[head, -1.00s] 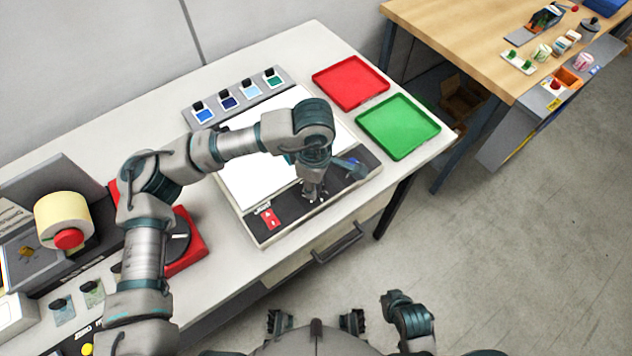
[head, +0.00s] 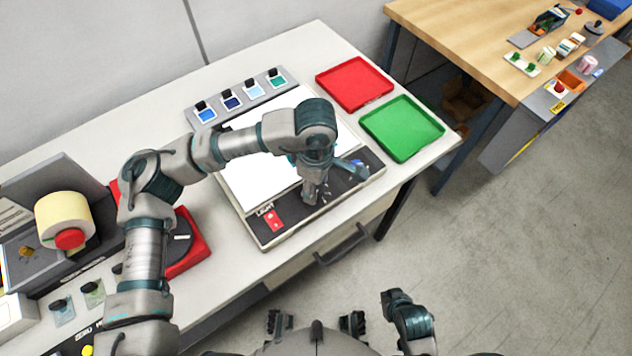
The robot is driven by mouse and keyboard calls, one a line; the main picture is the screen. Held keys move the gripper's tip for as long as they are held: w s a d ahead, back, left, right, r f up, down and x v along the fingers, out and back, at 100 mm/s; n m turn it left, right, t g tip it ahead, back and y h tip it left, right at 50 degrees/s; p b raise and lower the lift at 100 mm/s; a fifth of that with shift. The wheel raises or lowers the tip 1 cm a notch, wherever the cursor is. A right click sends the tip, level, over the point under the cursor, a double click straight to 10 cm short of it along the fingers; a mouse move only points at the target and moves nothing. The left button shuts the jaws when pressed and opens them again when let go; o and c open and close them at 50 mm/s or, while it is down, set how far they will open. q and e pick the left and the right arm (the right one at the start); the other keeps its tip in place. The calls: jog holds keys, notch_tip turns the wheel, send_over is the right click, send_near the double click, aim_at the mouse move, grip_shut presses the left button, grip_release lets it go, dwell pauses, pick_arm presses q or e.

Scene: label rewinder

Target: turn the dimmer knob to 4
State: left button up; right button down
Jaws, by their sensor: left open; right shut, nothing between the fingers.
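The light panel (head: 268,238) lies on the white table, with a bright white surface and a dark control strip along its front. My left gripper (head: 328,183) is over that strip, pointing down, with its fingers open. Small white marks show on the strip beside the fingers. The dimmer knob itself I cannot make out; the gripper seems to cover it, so its setting and any contact are hidden. A red switch plate (head: 274,219) sits at the left end of the strip. My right gripper (head: 393,300) is low in the view, away from the table, shut and empty.
A red tray (head: 354,83) and a green tray (head: 401,128) lie right of the panel. Several colour samples stand on a grey rack (head: 243,101) behind it. A label roll (head: 64,220) and a red-based device (head: 192,252) are at left. A wooden table (head: 462,48) stands beyond.

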pick_arm(q)
jog(key=shift+r, duration=0.5)
notch_tip(320, 180, up, 11)
dwell(0.3)
